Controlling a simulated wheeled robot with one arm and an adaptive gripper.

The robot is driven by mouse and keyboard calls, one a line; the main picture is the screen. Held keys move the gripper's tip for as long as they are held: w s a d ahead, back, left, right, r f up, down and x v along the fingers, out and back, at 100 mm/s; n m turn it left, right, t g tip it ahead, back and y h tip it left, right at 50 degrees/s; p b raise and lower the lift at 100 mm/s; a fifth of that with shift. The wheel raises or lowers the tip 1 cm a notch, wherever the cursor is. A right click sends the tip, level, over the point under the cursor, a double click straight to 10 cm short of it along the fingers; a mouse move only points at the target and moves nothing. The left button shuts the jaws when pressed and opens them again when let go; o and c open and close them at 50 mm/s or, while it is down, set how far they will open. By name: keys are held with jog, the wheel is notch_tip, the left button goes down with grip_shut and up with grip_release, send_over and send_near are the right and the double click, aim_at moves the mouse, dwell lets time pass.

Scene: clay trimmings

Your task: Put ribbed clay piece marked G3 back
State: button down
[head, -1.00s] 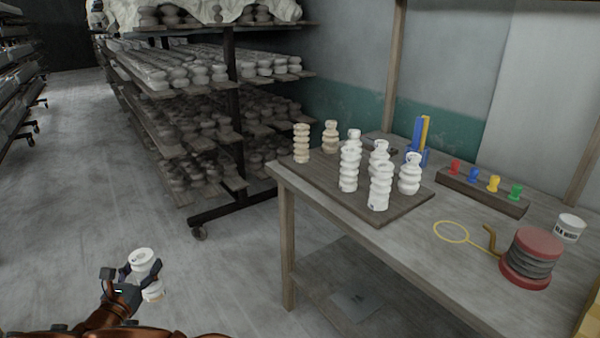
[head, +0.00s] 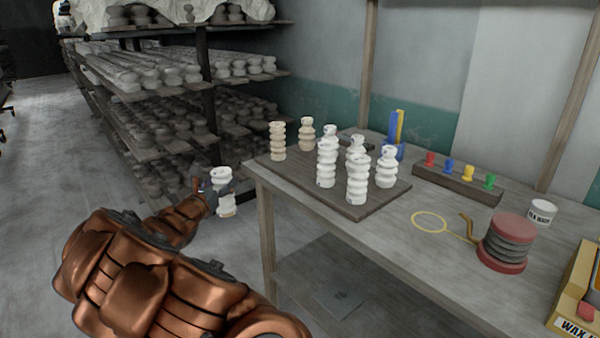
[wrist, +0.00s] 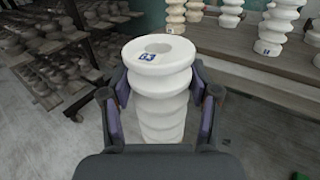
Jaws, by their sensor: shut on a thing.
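My gripper (head: 215,188) is shut on a white ribbed clay piece (head: 224,197) and holds it upright in the air, left of the table. A dark board (head: 345,207) on the table bears several standing ribbed pieces. White ones (head: 358,180) stand at its middle and right, and two tan ones (head: 278,141) stand at its far left.
The table (head: 400,245) has a peg rack (head: 455,187), yellow loop (head: 429,222), red-ended spool (head: 507,243) and white tub (head: 541,212). Shelving (head: 190,100) full of clay pieces stands behind at left. The board's front left part is bare. Open floor lies left.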

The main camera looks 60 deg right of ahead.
jog(key=s+d+r+m+g+b, duration=0.15)
jog(key=s+d+r, duration=0.25)
jog(key=s+d, duration=0.4)
jog(key=s+d+r+m+g, duration=0.1)
jog(key=s+d+r+g, duration=0.1)
jog(key=s+d+r, duration=0.55)
jog(key=w+d+f+p, duration=0.2)
jog(key=w+d+f, duration=0.2)
jog(key=d, duration=0.3)
jog(key=w+d+f+p, duration=0.2)
jog(key=w+d, duration=0.3)
jog(key=d, duration=0.3)
jog(key=shift+w+f+h, duration=0.3)
jog(key=shift+f, duration=0.6)
jog(key=shift+f, duration=0.2)
jog(key=shift+c, duration=1.3)
grip_release()
